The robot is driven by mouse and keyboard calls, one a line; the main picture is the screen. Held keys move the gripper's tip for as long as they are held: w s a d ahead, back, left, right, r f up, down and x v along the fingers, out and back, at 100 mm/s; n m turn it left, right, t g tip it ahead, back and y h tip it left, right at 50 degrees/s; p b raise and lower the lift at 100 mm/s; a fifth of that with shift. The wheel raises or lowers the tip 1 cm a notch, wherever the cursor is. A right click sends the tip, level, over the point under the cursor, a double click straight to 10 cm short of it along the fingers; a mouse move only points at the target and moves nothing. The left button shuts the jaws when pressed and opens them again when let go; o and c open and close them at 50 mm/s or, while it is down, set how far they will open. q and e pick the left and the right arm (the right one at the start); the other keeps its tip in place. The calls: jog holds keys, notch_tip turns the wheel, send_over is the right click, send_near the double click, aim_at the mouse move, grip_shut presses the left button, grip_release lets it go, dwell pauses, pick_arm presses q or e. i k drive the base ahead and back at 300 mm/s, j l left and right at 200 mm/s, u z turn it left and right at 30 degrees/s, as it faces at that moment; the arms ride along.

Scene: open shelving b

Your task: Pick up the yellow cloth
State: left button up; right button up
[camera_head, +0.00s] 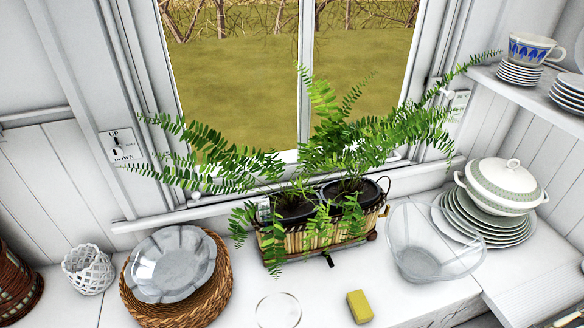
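A small yellow block-shaped item (360,307), which looks like the yellow cloth folded or a sponge, lies flat on the white counter (318,290) near the bottom of the head view. It sits right of a thin clear round glass item and in front of the planter. Nothing covers it. Neither of my grippers shows in this view.
A planter basket with ferns (315,242) stands behind the yellow item. A clear glass bowl (425,250) is to its right, by stacked plates and a tureen (502,188). A clear round glass (278,311) and a wicker basket with a glass dish (172,265) are left.

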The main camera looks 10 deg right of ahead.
aim_at(359, 307)
jog(key=z, duration=1.1)
